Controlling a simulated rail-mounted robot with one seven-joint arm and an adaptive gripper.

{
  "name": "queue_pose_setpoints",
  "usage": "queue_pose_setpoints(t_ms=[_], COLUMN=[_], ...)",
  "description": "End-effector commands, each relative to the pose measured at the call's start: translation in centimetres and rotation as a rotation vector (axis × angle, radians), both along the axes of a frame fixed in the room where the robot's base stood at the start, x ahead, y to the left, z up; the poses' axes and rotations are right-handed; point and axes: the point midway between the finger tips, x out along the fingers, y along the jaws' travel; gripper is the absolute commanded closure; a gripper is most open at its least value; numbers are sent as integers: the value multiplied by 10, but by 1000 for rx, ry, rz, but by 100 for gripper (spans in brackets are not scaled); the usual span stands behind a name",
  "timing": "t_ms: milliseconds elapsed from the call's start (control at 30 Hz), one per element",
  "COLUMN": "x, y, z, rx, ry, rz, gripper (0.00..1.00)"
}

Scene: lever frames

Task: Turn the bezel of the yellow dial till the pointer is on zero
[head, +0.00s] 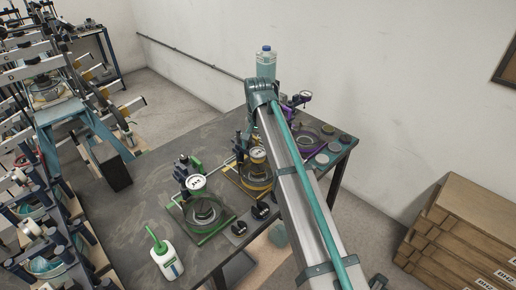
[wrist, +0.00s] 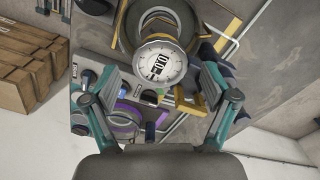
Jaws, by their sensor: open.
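The yellow dial (head: 258,155) stands on a yellow-framed lever frame in the middle of the table, partly beside my arm in the head view. In the wrist view its white round face (wrist: 160,68) with a dark-and-white label lies ahead of my gripper. The pointer and the zero mark are too small to read. My gripper (wrist: 163,82) is open and empty. Its two teal fingers stand left and right of the dial's lower part, apart from the bezel in the picture. In the head view the gripper is mostly hidden by my arm.
A green frame with a dial (head: 196,182) stands to the left, and a purple frame (head: 305,130) to the right. A white bottle (head: 167,260) is near the front edge and a clear jug (head: 266,62) at the back. The table's left part (head: 130,205) is largely bare.

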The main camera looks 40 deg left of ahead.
Motion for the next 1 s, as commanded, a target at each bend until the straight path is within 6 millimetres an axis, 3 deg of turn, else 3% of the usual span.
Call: queue_pose_setpoints(t_ms=[400, 600, 1000], x=[1, 1, 0], y=[1, 1, 0], z=[75, 102, 113], rx=[2, 1, 0], ry=[-2, -1, 0], rz=[0, 0, 0], gripper=[15, 15, 15])
